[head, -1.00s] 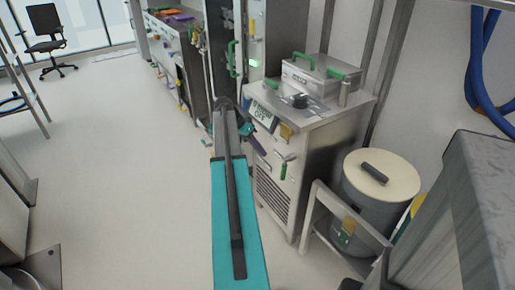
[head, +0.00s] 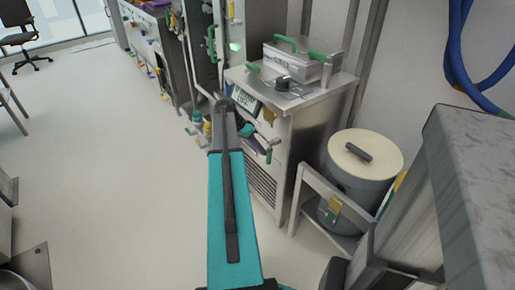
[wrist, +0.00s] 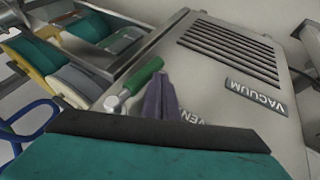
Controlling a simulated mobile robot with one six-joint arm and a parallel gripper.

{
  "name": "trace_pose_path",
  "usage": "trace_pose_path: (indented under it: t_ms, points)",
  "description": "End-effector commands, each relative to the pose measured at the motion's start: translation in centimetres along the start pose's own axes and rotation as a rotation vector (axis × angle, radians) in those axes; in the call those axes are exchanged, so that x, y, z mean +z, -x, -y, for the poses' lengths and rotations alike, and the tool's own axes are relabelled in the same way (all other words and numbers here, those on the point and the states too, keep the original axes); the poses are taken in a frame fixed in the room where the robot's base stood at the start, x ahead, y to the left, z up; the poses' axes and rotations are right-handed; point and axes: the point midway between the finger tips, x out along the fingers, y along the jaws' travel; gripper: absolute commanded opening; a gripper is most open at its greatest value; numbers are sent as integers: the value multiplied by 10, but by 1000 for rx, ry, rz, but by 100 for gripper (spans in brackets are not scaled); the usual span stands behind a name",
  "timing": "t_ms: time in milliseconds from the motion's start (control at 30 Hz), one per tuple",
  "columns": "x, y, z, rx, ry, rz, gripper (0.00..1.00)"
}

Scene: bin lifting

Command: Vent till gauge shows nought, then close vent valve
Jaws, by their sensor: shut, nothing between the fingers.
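A steel cabinet (head: 308,122) stands right of my arm in the head view. A green-handled valve (head: 268,157) is on its front. In the wrist view the valve's green handle (wrist: 141,76) points up and right from a metal fitting. My gripper (wrist: 160,92) has purple fingers, shut and empty, just right of the handle; I cannot tell whether they touch it. They partly cover a label (wrist: 193,117) reading "VEN". A "VACUUM" label (wrist: 256,97) appears upside down. My gripper (head: 259,143) is partly hidden in the head view. No gauge reading is legible.
A grey drum with a cream lid (head: 382,147) stands on a low metal frame (head: 317,181) right of the cabinet. A steel box with green handles (head: 290,66) sits on top. Blue hoses (head: 456,50) hang on the right wall. Open floor (head: 110,190) lies left.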

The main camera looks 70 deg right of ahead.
Motion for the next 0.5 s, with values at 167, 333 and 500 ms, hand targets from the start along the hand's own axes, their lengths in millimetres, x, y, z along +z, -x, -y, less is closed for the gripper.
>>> trace_pose_path:
  t_ms: [167,333,500]
  points:
    - [0,0,0,0,0,0,0]
    - [0,0,-1,0,1,0,0]
    - [3,-6,-9,1,0,1,0]
